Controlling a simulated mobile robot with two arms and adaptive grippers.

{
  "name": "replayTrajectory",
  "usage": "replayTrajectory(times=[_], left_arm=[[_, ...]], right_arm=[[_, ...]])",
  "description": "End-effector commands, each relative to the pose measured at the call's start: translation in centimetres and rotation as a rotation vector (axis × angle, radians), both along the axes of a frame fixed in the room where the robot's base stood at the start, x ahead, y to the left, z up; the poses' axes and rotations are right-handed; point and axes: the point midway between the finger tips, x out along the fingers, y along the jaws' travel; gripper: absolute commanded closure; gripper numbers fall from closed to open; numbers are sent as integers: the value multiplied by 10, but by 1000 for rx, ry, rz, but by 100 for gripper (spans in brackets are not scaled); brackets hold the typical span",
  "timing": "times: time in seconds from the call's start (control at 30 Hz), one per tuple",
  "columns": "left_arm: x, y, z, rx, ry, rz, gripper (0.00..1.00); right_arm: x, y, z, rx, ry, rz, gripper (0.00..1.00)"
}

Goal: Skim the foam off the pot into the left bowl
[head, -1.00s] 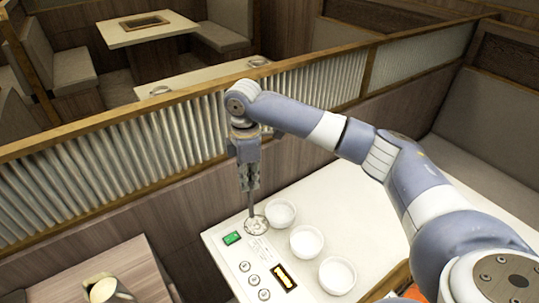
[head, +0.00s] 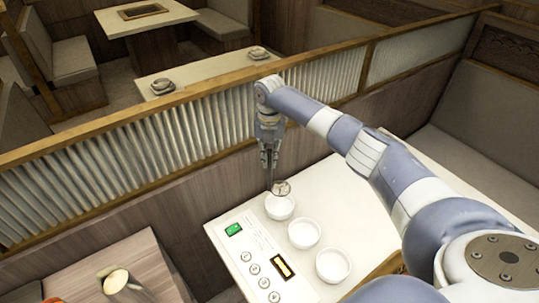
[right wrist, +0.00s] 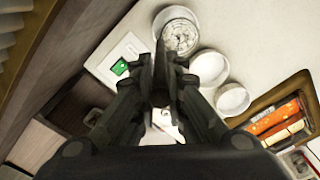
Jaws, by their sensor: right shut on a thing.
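My right gripper (head: 269,160) is shut on the thin handle of a skimmer. The skimmer's round mesh head (head: 282,188) hangs over the far edge of the left bowl (head: 279,209), the farthest of three white bowls in a row. In the right wrist view the mesh head (right wrist: 180,38) overlaps the left bowl (right wrist: 174,13); I cannot tell whether they touch. Pale patches show on the mesh; I cannot tell whether they are foam. I cannot make out a pot with foam. My left gripper is not in view.
The middle bowl (head: 304,234) and nearest bowl (head: 333,265) stand on the white counter (head: 345,190). A control panel (head: 256,262) with buttons is left of them. A ribbed partition (head: 150,150) rises behind. A pale container (head: 117,281) stands at the lower left.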

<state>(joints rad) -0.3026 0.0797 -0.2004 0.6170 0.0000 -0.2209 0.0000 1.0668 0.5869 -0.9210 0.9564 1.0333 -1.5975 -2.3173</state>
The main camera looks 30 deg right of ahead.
Motion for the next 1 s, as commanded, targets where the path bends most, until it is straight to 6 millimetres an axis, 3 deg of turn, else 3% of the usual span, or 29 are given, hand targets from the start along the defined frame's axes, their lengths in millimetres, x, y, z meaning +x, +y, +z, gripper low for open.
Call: replayTrajectory(times=[0.2, 0.53, 1.0], left_arm=[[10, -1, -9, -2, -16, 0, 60], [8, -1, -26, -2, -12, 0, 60], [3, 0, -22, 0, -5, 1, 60]], right_arm=[[0, 0, -11, 0, 0, 1, 100], [-1, 0, -31, -1, 1, -1, 100], [0, 0, -29, 0, 0, -1, 100]])
